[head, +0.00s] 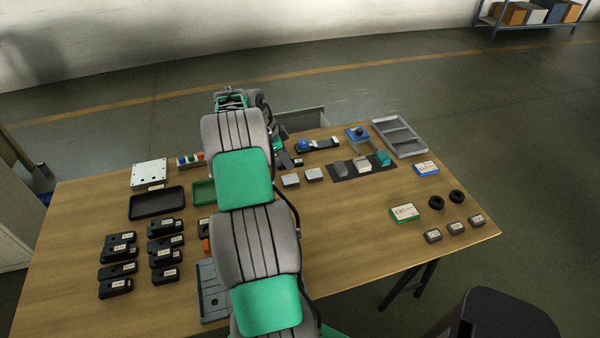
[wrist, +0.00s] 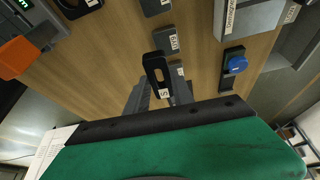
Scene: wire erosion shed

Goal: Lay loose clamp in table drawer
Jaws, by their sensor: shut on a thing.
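My gripper (wrist: 158,92) is shut on a black slotted clamp (wrist: 155,66) with a small white label, seen in the wrist view. The clamp stands out past the fingertips, with wooden tabletop behind it; I cannot tell its height above the wood. In the head view my arm hides the gripper and the held clamp. The table drawer (head: 303,119) shows as a grey box pulled out beyond the table's far edge, partly hidden by my arm. Several similar black labelled clamps (head: 165,257) lie in rows on the left of the table.
On the wooden table (head: 345,250) are a black tray (head: 157,203), a white drilled plate (head: 149,174), a grey divided tray (head: 400,137) and a blue-knobbed fixture (wrist: 235,65). Two black rings (head: 447,200) lie at the right. The front middle right is clear.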

